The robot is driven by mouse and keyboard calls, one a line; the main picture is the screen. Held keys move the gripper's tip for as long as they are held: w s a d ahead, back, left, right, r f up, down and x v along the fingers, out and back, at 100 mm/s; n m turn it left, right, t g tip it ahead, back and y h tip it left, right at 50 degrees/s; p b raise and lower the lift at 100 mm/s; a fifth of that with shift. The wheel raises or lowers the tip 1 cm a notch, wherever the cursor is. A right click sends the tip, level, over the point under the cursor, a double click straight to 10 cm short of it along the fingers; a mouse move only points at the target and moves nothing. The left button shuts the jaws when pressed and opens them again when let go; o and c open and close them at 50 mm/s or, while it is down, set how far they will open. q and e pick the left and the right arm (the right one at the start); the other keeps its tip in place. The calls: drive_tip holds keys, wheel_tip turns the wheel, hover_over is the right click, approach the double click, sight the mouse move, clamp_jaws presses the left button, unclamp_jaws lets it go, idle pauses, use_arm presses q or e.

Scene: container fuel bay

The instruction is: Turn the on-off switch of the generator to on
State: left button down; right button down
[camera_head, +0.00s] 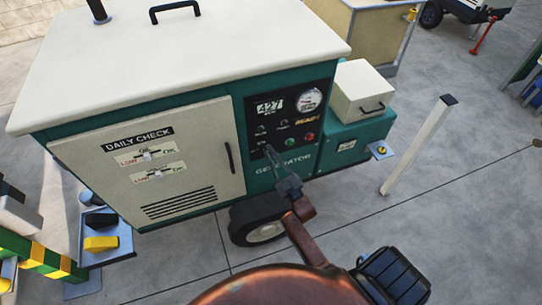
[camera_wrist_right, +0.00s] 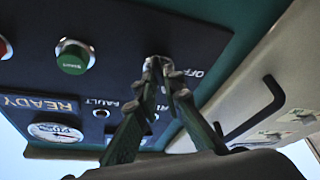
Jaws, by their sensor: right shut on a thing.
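The generator (camera_head: 280,183) is a teal cabinet with a cream lid, and its black control panel (camera_head: 271,105) faces me. In the head view, my right gripper (camera_head: 272,153) reaches the panel's lower left. In the right wrist view its fingertips (camera_wrist_right: 160,66) are closed together on the small on-off switch (camera_wrist_right: 153,62), beside the "OFF" lettering. The fingers hide most of the switch, so I cannot tell its exact position. The green start button (camera_wrist_right: 74,57) is beside the fingers, clear of them. My left gripper is not in view.
A cream door (camera_head: 150,160) with daily-check sliders and a handle is left of the panel. A teal housing with a cream box (camera_head: 362,92) stands right of it. A post (camera_head: 418,146) rises from the floor. A tray (camera_head: 108,243) holds a yellow block at the left.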

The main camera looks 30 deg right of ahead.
drive_tip(key=shift+f+m, duration=0.1)
drive_tip(key=shift+m, duration=0.2)
drive_tip(key=c, duration=2)
unclamp_jaws()
drive_tip(key=shift+c, duration=0.2)
drive_tip(key=v, duration=1.2)
drive_tip(key=shift+a, duration=0.15)
